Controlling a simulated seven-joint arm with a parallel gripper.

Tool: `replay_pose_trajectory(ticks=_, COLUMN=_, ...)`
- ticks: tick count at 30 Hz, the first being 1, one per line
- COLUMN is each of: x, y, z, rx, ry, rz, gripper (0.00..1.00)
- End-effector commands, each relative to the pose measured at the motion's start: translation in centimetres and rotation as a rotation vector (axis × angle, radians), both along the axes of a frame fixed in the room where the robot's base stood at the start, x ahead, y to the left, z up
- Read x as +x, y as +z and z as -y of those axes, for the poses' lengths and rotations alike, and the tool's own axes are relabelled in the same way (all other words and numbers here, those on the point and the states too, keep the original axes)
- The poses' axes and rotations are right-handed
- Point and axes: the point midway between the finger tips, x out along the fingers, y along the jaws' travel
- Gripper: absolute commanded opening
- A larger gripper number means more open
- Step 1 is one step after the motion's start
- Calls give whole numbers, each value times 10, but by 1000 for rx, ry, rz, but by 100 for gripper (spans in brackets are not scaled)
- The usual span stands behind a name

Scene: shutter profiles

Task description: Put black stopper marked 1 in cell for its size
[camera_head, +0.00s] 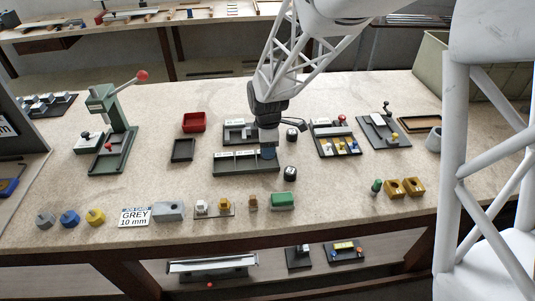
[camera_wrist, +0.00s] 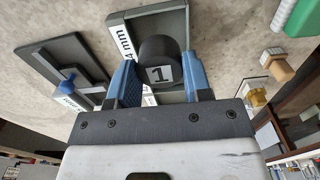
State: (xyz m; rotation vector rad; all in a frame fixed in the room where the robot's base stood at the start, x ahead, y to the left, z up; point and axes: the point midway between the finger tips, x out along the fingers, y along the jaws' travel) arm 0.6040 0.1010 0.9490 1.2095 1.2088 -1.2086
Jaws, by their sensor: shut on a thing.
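My gripper (camera_wrist: 160,80) is shut on the black stopper marked 1 (camera_wrist: 158,58), with the blue fingers on either side and the number 1 facing the wrist camera. In the head view my gripper (camera_head: 268,150) is over the right end of the green-grey tray of cells (camera_head: 232,171), and the stopper cannot be clearly made out there. The tray also shows in the wrist view (camera_wrist: 117,32), with a "4 mm" label beside the stopper. I cannot tell whether the stopper is above the end cell or partly in it.
Two other black pieces with white labels stand right of the tray, one behind (camera_head: 291,136) and one in front (camera_head: 291,171). A green block (camera_head: 283,201) is in front. The bench front left of it holds several small parts.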

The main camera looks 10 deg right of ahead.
Motion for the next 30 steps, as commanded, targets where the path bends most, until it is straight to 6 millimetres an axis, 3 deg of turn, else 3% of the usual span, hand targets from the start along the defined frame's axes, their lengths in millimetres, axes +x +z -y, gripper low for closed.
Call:
replay_pose_trajectory(ticks=10, x=0, y=-31, z=0, rx=0, ry=0, rz=-2, gripper=18)
replay_pose_trajectory(ticks=25, x=0, y=-37, z=0, rx=0, ry=0, rz=-1, gripper=18)
replay_pose_trajectory(ticks=26, x=0, y=-36, z=0, rx=0, ry=0, rz=-1, gripper=48)
replay_pose_trajectory(ticks=30, x=0, y=-36, z=0, rx=0, ry=0, rz=-1, gripper=70)
